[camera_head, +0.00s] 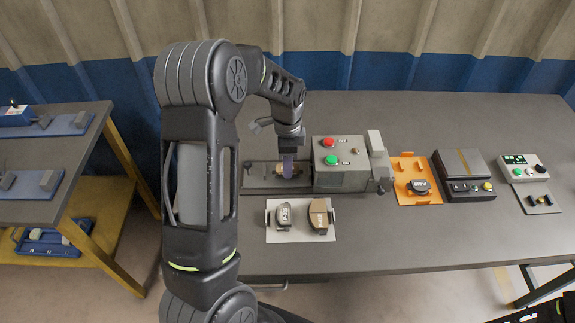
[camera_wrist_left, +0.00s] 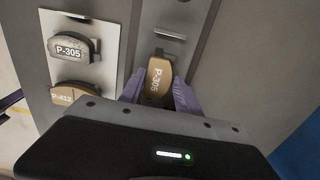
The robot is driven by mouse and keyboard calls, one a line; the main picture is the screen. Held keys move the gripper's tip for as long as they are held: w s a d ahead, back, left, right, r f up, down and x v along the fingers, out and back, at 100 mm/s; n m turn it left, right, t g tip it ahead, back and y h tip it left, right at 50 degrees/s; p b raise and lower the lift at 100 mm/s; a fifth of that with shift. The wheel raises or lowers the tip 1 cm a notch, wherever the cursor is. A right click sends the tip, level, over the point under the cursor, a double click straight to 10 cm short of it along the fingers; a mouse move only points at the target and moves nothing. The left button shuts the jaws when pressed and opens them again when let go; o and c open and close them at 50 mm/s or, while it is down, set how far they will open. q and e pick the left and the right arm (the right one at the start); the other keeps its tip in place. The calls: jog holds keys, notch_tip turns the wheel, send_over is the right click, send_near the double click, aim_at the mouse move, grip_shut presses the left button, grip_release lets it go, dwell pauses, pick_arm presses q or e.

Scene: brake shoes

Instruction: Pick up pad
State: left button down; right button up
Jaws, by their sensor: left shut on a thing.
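A tan pad marked P-305 (camera_wrist_left: 157,78) is between the purple fingers of my left gripper (camera_wrist_left: 157,92) in the left wrist view. The gripper is shut on it. In the head view the left gripper (camera_head: 288,166) points down at the grey fixture (camera_head: 254,178) beside the machine, and the pad there is mostly hidden by the fingers. I cannot tell whether the pad still touches the fixture. A worn grey pad marked P-305 (camera_head: 284,214) and a brown pad marked P-412 (camera_head: 318,216) lie on a white plate (camera_head: 301,236).
A grey machine (camera_head: 340,178) with red and green buttons stands right of the gripper. Further right are an orange tray (camera_head: 407,169) holding a dark part, a black scale-like box (camera_head: 462,165) and a control box (camera_head: 522,168). The front right table is clear.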

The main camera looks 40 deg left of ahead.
pick_arm(q)
notch_tip(320, 180, up, 10)
jog(key=b, duration=0.1)
jog(key=shift+b, duration=0.3)
jog(key=shift+f, duration=0.15)
dwell(0.3)
